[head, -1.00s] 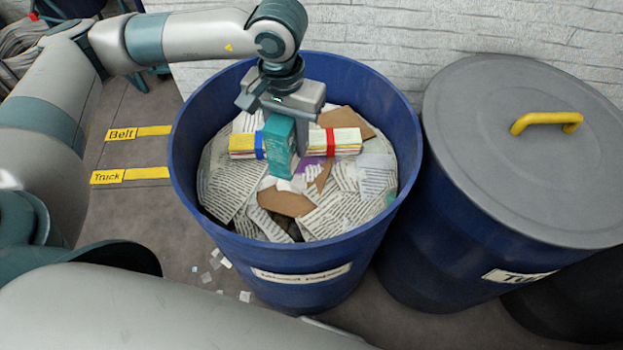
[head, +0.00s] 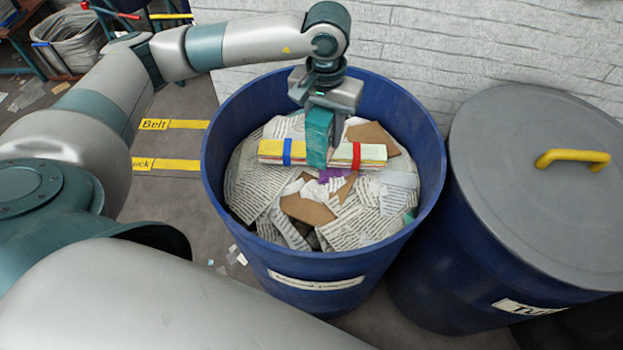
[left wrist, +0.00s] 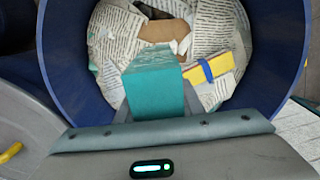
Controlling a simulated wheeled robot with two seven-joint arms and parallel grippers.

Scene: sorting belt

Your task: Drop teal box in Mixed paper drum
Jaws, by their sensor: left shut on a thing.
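The teal box (head: 318,138) is upright in my left gripper (head: 327,125), which is shut on it. The box and gripper are over the open blue drum (head: 228,205), inside its rim as seen from the head. The box (left wrist: 158,88) also shows in the left wrist view, with paper beyond it. The drum's front label (head: 316,281) is too blurred to read surely. Paper scraps and cardboard fill the drum. I cannot tell whether the box's lower end touches them. My right gripper is not in view.
Paper bundles with a blue band (head: 270,150) and a red band (head: 370,156) lie in the drum. A second blue drum with a grey lid (head: 530,200) and yellow handle stands at right. A white brick wall (head: 450,40) is behind. Yellow floor labels (head: 175,124) lie at left.

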